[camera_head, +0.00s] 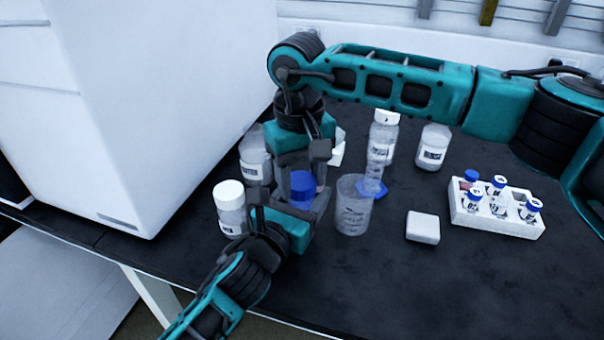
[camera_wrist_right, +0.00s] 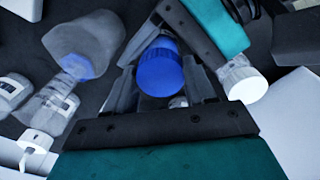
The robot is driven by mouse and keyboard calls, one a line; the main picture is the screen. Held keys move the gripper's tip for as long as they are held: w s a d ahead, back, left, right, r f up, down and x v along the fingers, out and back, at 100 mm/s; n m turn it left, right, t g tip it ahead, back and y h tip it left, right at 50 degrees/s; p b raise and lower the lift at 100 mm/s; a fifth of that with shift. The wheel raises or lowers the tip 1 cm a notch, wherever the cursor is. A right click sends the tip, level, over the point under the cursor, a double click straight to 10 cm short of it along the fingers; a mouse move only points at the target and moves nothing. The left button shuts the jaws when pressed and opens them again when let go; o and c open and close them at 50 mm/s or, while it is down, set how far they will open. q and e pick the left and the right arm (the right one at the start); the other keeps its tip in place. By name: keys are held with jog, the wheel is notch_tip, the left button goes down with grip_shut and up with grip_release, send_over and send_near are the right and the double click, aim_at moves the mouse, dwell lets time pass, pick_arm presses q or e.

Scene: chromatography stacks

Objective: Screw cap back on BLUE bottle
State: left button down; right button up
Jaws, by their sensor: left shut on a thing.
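The blue cap (camera_head: 302,186) shows upright between my two grippers at the left of the table. The bottle under it is mostly hidden by my left gripper (camera_head: 285,205), which is shut on it from the front. My right gripper (camera_head: 301,172) comes down from above, its fingers spread on either side of the cap. In the right wrist view, the blue cap (camera_wrist_right: 160,72) faces the camera between the right fingers (camera_wrist_right: 164,80). Contact between those fingers and the cap is not clear. How tightly the cap sits on the bottle is hidden.
A white-capped bottle (camera_head: 230,207) stands close left of my left gripper. A beaker (camera_head: 353,207) and a blue-based cylinder (camera_head: 376,170) stand to the right. A white box (camera_head: 422,227) and a white rack (camera_head: 490,222) of blue-capped vials lie farther right. The front right table is clear.

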jog(key=shift+w+d, duration=0.15)
jog(key=c, duration=0.5)
jog(key=shift+o, duration=0.2)
jog(key=m, duration=1.2)
jog(key=shift+m, duration=0.4)
jog(key=m, duration=1.1)
jog(key=shift+f, duration=0.1)
jog(key=m, duration=0.3)
jog(key=shift+m, duration=0.3)
jog(key=m, duration=0.5)
jog(key=shift+a, duration=0.2)
jog(key=m, duration=1.5)
jog(key=shift+w, duration=0.1)
jog(key=m, duration=0.6)
jog(key=shift+d+m, duration=0.1)
jog(key=shift+m, duration=0.3)
jog(key=o, duration=1.2)
jog(key=shift+c, duration=0.2)
